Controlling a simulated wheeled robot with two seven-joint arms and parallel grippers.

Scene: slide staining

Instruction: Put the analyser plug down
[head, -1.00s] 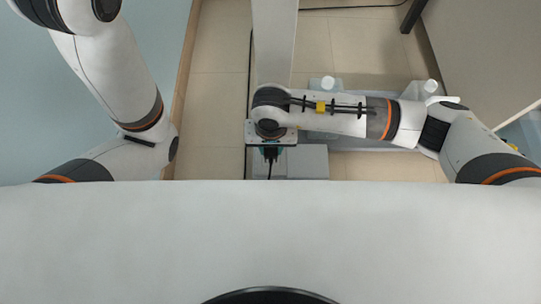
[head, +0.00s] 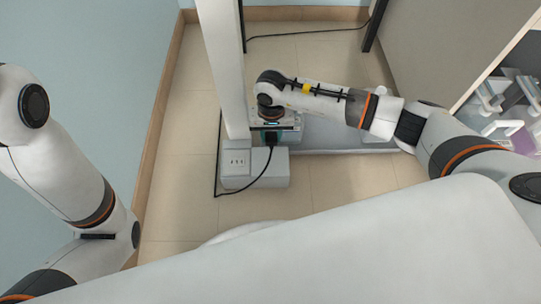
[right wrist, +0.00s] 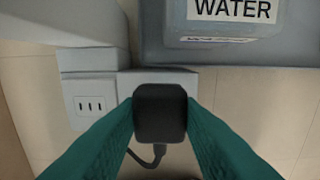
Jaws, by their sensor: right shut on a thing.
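My right gripper (head: 270,136) points down above the grey box near the foot of the white post. In the right wrist view its teal fingers (right wrist: 160,118) are shut on the black analyser plug (right wrist: 160,108). The plug's black cord (head: 262,172) hangs below it and runs over the box to the floor. My left gripper is out of the picture.
A grey container labelled WATER (right wrist: 255,45) stands close beyond the plug. The white post (head: 222,75) rises beside the box. Tiled floor (head: 190,125) is free to the left. A shelf unit with trays (head: 505,105) is at the right.

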